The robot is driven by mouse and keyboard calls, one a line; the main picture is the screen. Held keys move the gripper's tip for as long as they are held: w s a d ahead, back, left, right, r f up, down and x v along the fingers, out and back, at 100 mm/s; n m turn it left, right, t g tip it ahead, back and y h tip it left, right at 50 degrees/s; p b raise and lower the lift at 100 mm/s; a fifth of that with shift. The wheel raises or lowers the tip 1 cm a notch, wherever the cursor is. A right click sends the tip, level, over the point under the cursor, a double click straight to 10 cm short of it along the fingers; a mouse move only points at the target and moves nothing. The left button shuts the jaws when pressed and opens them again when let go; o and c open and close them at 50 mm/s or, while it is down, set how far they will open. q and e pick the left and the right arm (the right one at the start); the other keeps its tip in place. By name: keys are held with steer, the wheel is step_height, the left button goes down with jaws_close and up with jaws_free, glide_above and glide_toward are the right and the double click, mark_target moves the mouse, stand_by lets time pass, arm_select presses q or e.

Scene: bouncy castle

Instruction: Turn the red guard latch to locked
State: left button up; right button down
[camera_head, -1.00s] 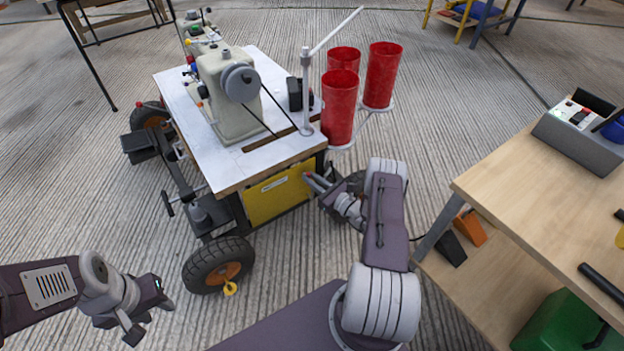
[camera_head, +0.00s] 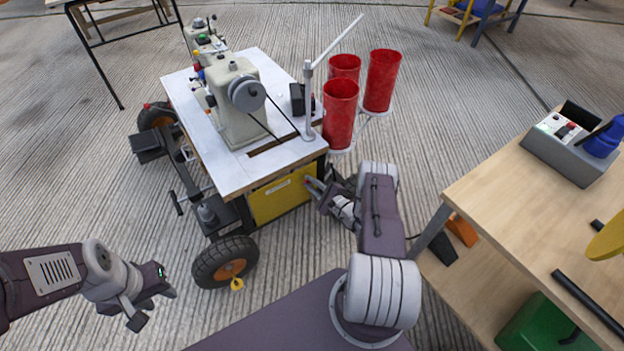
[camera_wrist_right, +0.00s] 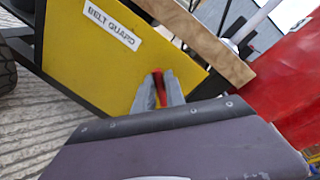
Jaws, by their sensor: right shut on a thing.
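The red guard latch (camera_wrist_right: 158,88) shows in the right wrist view as a small red piece on the yellow belt guard (camera_wrist_right: 95,60), which bears a white "BELT GUARD" label. My right gripper (camera_wrist_right: 160,84) is shut on the latch, its two grey fingers on either side of it. In the head view my right gripper (camera_head: 309,184) is at the right end of the yellow guard (camera_head: 275,201), under the sewing machine table. The fingers hide much of the latch, and I cannot tell its exact angle. My left gripper (camera_head: 155,308) is open and empty at lower left.
The wheeled cart's white top (camera_head: 205,150) carries a sewing machine (camera_head: 238,115). A wooden workbench (camera_head: 520,205) is at the right. A black wheel (camera_head: 225,263) stands near my left gripper.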

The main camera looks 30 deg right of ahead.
steer(key=shift+a+f+n+h+p, duration=0.15)
steer(key=shift+n+h+p, duration=0.35)
steer(key=shift+n+p, duration=0.95)
steer(key=shift+a+f+n+h+p, duration=0.15)
steer(key=shift+n+h+p, duration=0.55)
steer(key=shift+n, duration=1.25)
steer(key=c, duration=1.4)
jaws_free()
steer(key=s+r+p, duration=0.1)
steer(key=s+p, duration=0.3)
steer(key=s, duration=0.5)
steer(key=shift+d+r+p, duration=0.3)
steer(key=shift+d, duration=0.05)
